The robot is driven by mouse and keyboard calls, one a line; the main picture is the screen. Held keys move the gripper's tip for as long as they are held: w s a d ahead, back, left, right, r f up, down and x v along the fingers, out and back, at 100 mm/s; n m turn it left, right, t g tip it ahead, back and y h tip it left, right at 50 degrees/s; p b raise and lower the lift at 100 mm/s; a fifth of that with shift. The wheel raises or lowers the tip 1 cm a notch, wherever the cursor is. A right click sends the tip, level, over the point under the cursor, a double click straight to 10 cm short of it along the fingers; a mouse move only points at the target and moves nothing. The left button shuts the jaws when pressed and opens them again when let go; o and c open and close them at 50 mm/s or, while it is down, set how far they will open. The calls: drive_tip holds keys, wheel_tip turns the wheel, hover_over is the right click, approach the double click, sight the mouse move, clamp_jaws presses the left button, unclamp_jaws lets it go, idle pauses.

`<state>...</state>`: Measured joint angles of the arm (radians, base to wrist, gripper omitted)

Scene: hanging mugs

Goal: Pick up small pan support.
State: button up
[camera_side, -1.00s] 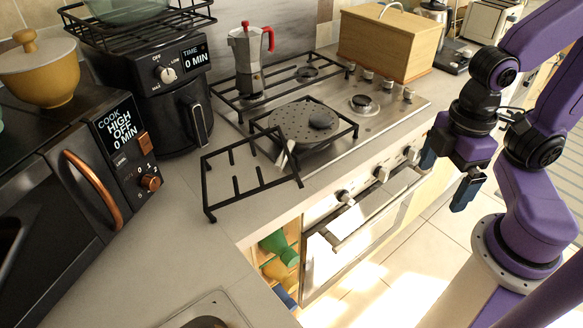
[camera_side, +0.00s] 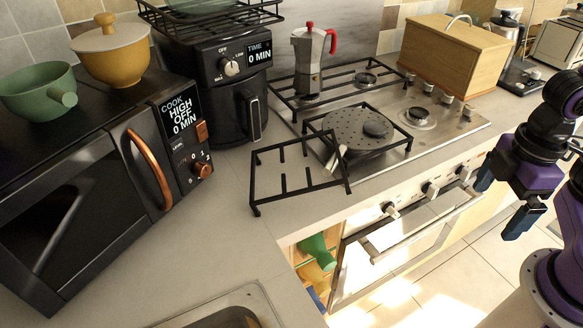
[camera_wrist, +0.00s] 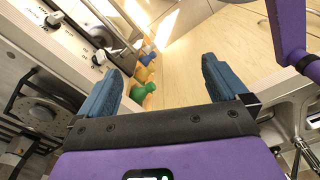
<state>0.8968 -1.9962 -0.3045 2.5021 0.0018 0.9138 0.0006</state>
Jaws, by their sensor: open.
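The small pan support is a black wire grate (camera_side: 303,196) on the grey counter left of the stove in the side view. Its right end lies close to the stove's edge, by the perforated grey disc (camera_side: 347,132). My gripper (camera_side: 503,200) is at the right, in front of the oven and well apart from the grate. Its two blue fingers are spread with nothing between them, as the wrist view (camera_wrist: 163,75) also shows. Black bars and the disc (camera_wrist: 38,115) show at the left of the wrist view; I cannot tell if the loose grate is among them.
A moka pot (camera_side: 309,65) and a wooden box (camera_side: 450,55) stand toward the back. A black air fryer (camera_side: 215,95) and a microwave (camera_side: 85,205) are left of the grate. Bottles (camera_side: 316,248) show in an opening below the counter. The counter in front of the grate is clear.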

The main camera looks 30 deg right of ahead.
idle(0.3)
drive_tip(key=c, duration=1.1)
drive_tip(key=shift+c, duration=0.2)
drive_tip(key=w+a+n+t+h, duration=0.1)
drive_tip(key=w+a+n+h, duration=0.2)
drive_tip(key=w+a+n, duration=0.3)
drive_tip(key=n+t+h, duration=0.5)
drive_tip(key=n+t, duration=0.6)
drive_tip(key=n, duration=0.4)
approach(283, 177)
drive_tip(key=shift+g, duration=0.3)
drive_tip(key=x, duration=0.8)
drive_tip(key=shift+w+d+r, duration=0.1)
drive_tip(key=shift+w, duration=0.25)
